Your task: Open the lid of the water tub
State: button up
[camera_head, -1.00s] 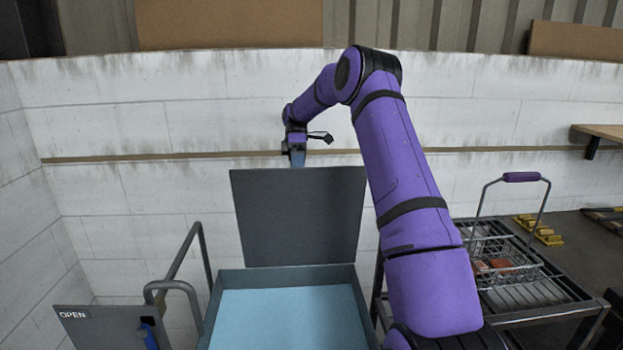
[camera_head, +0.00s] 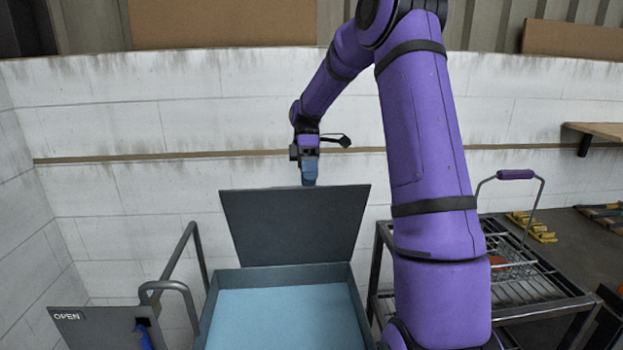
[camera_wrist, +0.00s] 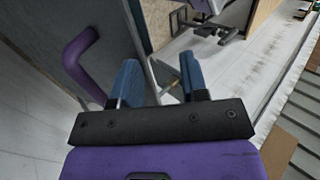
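The water tub (camera_head: 215,300) stands low in the middle of the head view, with pale blue water (camera_head: 285,318) inside. Its dark grey lid (camera_head: 295,225) is raised steeply from the far rim, its inner face towards the head camera. My gripper (camera_head: 310,182) is at the lid's top edge, pointing down. In the wrist view my gripper (camera_wrist: 160,80) is open, its two blue fingers apart with nothing held between them. A dark panel, seemingly the lid (camera_wrist: 95,25), is at left with a purple handle (camera_wrist: 80,65) beside the left finger. I cannot tell whether a finger touches the lid.
A grey metal rail (camera_head: 180,270) and a panel marked OPEN (camera_head: 95,328) stand left of the tub. A wire-topped cart (camera_head: 525,290) with a basket (camera_head: 510,250) is at right, partly behind my arm. A white block wall (camera_head: 120,125) runs behind.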

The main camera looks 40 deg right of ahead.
jog(key=shift+s+a+r, duration=0.1)
jog(key=shift+s+a, duration=0.15)
jog(key=shift+s, duration=0.55)
jog(key=shift+c, duration=0.5)
